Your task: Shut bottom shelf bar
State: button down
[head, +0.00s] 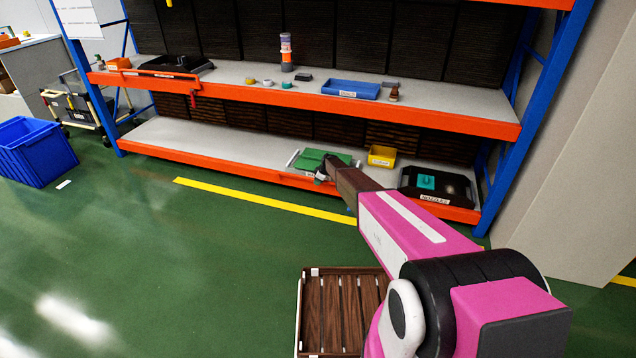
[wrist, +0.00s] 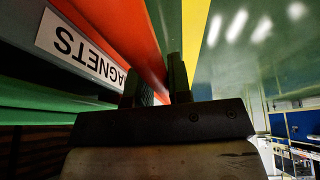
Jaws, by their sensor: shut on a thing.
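The bottom shelf has an orange bar (head: 230,168) along its front edge. My gripper (head: 322,173) is at this edge, in front of a green bin (head: 309,160). In the wrist view, my gripper's dark fingers (wrist: 157,82) are closed around an orange bar (wrist: 128,30), beside a white label reading MAGNETS, upside down. The fingers and my wrist hide the held part, and I cannot tell whether this piece is separate from the shelf's front edge.
A yellow bin (head: 381,156) and a black case (head: 437,187) stand right of the green bin. The upper shelf (head: 240,72) overhangs. A wooden slatted crate (head: 340,310) is on the floor near me. A blue crate (head: 35,150) stands left; the floor between is clear.

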jog(key=c, duration=1.1)
grip_release()
jog(key=shift+o, duration=0.2)
jog(key=v, duration=1)
jog(key=shift+s+d+r, duration=0.1)
jog(key=shift+r, duration=0.25)
